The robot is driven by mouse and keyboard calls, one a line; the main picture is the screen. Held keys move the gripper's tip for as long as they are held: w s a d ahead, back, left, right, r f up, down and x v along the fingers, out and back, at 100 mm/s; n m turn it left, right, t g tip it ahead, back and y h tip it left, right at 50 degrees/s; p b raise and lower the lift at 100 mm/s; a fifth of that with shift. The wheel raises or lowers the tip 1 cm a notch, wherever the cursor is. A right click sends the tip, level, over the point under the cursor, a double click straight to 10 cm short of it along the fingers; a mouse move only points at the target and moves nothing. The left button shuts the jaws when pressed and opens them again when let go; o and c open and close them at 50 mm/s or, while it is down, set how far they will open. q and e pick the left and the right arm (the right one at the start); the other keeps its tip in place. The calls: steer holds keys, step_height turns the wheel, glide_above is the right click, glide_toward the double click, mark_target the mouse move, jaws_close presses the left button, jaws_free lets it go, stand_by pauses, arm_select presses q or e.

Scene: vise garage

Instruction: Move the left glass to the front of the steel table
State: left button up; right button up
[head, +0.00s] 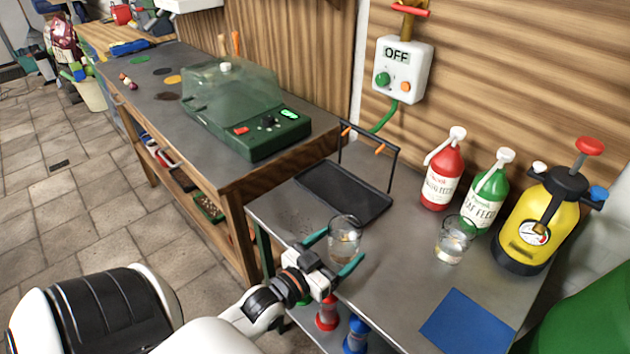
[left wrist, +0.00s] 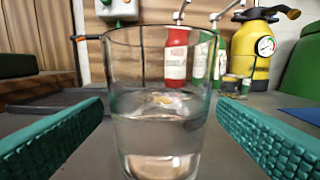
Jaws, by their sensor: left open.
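The left glass (head: 345,238) is a clear tumbler part filled with clear liquid. It stands upright near the left front edge of the steel table (head: 405,275). My left gripper (head: 334,252) is open, with its green fingers on either side of this glass. In the left wrist view the glass (left wrist: 157,110) fills the middle between the two fingers, with a gap on each side low down. A second glass (head: 454,240) stands farther right, in front of the green bottle. My right gripper is not in view.
A black tray (head: 345,193) with a raised handle lies behind the left glass. A red bottle (head: 442,172), a green bottle (head: 487,190) and a yellow sprayer (head: 535,225) stand along the back. A blue mat (head: 467,322) lies at the front right. The table's middle is clear.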

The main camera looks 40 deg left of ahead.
arm_select(q)
steer(key=s, duration=0.8)
steer(key=shift+s+a, duration=0.3)
steer(key=shift+s, duration=0.05)
